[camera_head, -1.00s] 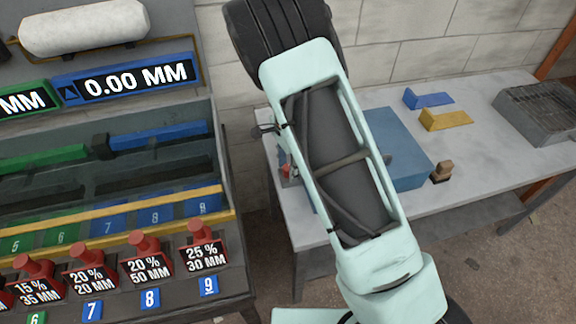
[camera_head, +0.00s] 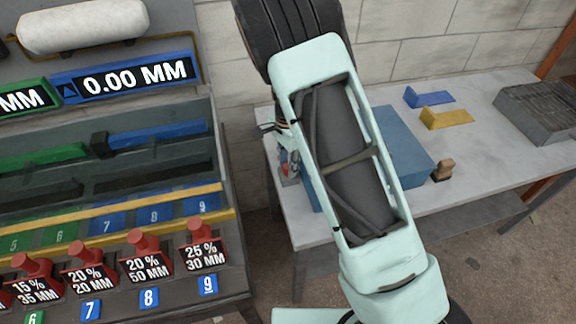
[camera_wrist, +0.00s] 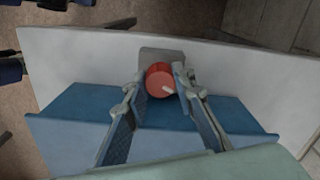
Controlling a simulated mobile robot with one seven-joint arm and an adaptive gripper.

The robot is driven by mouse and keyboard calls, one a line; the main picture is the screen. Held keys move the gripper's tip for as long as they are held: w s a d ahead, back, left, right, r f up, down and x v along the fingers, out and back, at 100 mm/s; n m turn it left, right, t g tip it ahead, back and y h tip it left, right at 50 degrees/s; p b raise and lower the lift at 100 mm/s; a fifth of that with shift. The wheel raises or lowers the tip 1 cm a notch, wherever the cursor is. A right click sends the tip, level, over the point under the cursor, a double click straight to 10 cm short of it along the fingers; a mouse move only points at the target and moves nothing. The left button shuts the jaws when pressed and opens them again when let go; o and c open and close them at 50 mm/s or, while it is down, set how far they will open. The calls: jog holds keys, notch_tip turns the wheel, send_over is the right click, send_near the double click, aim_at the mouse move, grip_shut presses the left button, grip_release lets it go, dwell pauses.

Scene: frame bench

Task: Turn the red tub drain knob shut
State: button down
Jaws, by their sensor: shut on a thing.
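The red drain knob (camera_wrist: 161,82) is in the upper middle of the wrist view, with a pale pointer mark slanting on its face. It sits in front of a small grey plate, beside the blue tub (camera_wrist: 230,110). My gripper (camera_wrist: 160,75) is shut on the knob, one finger on each side. In the head view, a bit of red (camera_head: 291,168) shows at the left end of the bench, and my arm hides most of the knob area. The blue tub (camera_head: 405,150) shows right of my arm.
The grey bench (camera_head: 490,165) carries a blue bracket (camera_head: 430,97), a yellow bracket (camera_head: 445,118), a wooden-handled stamp or brush (camera_head: 443,170) and a dark grate box (camera_head: 540,108). A panel with red knobs (camera_head: 203,237) stands at left. A block wall is behind.

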jog(key=shift+n+b, duration=1.1)
jog(key=shift+n, duration=1.2)
jog(key=c, duration=1.6)
grip_release()
jog(key=shift+d, duration=0.1)
